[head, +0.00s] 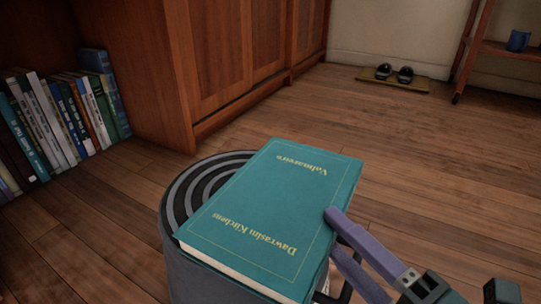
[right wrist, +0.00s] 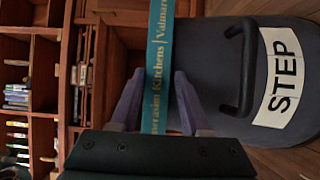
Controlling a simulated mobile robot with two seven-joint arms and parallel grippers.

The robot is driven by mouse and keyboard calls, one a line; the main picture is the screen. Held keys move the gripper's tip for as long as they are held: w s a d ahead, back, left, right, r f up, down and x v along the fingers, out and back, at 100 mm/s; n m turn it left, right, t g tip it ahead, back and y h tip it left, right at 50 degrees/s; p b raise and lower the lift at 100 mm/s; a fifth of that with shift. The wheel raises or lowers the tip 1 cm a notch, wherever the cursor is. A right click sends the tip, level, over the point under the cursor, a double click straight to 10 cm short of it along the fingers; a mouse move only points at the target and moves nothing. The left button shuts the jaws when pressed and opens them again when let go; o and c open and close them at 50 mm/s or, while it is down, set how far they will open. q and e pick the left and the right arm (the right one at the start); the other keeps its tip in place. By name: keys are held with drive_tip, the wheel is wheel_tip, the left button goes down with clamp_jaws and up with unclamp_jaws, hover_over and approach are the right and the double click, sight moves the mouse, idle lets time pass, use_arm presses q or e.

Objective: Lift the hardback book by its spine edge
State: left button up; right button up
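The teal hardback book (head: 270,210) lies flat on a round grey step stool (head: 185,205), overhanging its right side. Its gold cover lettering reads upside down in the head view. The lettered spine (right wrist: 160,40) faces my right gripper (head: 333,232). One purple finger is over the front cover's spine edge and the other is lower, below the cover's level. In the right wrist view, the spine runs between the two fingers of my right gripper (right wrist: 158,80), very close to both. Whether they press on the book is unclear. My left gripper is not in view.
The stool has a dark handle and a white STEP label (right wrist: 283,80). A wooden cabinet (head: 215,60) stands behind it. A low shelf of books (head: 60,120) is at left. Slippers on a mat (head: 395,80) and a rack with a blue mug (head: 518,40) are far right. The floor between is clear.

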drive_tip(key=shift+w+r, duration=0.1)
drive_tip(key=shift+r, duration=0.1)
clamp_jaws()
drive_tip(key=shift+f, duration=0.1)
idle(0.7)
